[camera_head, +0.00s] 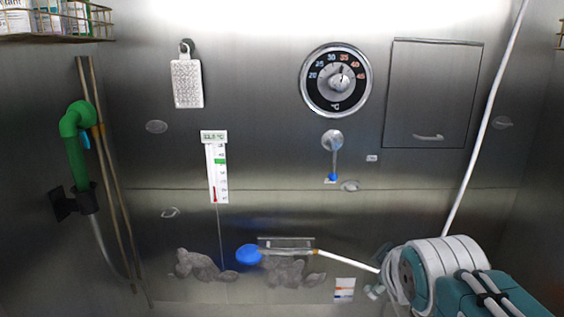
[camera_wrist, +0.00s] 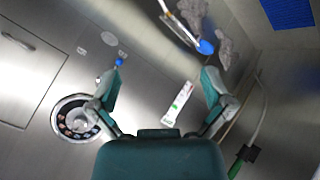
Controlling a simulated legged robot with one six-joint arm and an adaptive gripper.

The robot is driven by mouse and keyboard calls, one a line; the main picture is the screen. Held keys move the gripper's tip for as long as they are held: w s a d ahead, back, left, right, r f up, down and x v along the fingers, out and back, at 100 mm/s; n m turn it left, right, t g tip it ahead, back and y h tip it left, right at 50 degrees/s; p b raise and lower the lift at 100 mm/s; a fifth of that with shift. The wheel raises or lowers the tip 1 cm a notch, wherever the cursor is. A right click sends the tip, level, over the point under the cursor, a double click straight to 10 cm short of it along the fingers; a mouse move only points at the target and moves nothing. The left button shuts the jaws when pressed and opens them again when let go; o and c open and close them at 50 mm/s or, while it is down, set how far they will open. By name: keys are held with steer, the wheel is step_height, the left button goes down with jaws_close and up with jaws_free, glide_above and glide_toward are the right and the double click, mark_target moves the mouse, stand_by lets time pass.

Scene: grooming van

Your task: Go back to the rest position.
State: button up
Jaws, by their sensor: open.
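My gripper (camera_wrist: 163,70) shows in the wrist view with its two teal fingers spread wide and nothing between them. It faces the steel wall, apart from the things on it. In the head view my teal and white arm is at the lower right, and I cannot make out the fingers clearly there. The dial (camera_head: 336,79) is on the wall at upper centre, with a lever (camera_head: 334,155) with a blue tip below it. A white thermometer (camera_head: 216,172) hangs left of the lever.
A green nozzle (camera_head: 73,150) with a hose is at the left wall. A blue round-headed thing (camera_head: 249,254) with a white handle is low, near a drain slot (camera_head: 286,243) and grey clumps (camera_head: 204,266). A wire shelf (camera_head: 60,38) holds bottles at upper left. A blue grid (camera_wrist: 287,12) shows in the wrist view.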

steer(key=s+a+f+m+g, duration=0.1)
steer(key=s+f+m+g, duration=0.3)
steer(key=s+f+m, duration=0.4)
steer(key=s+f, duration=0.2)
steer(key=s, duration=0.3)
steer(key=shift+a+m+y, duration=0.25)
steer(key=shift+m+y, duration=0.05)
steer(key=shift+y, duration=0.1)
steer(key=shift+w, duration=0.1)
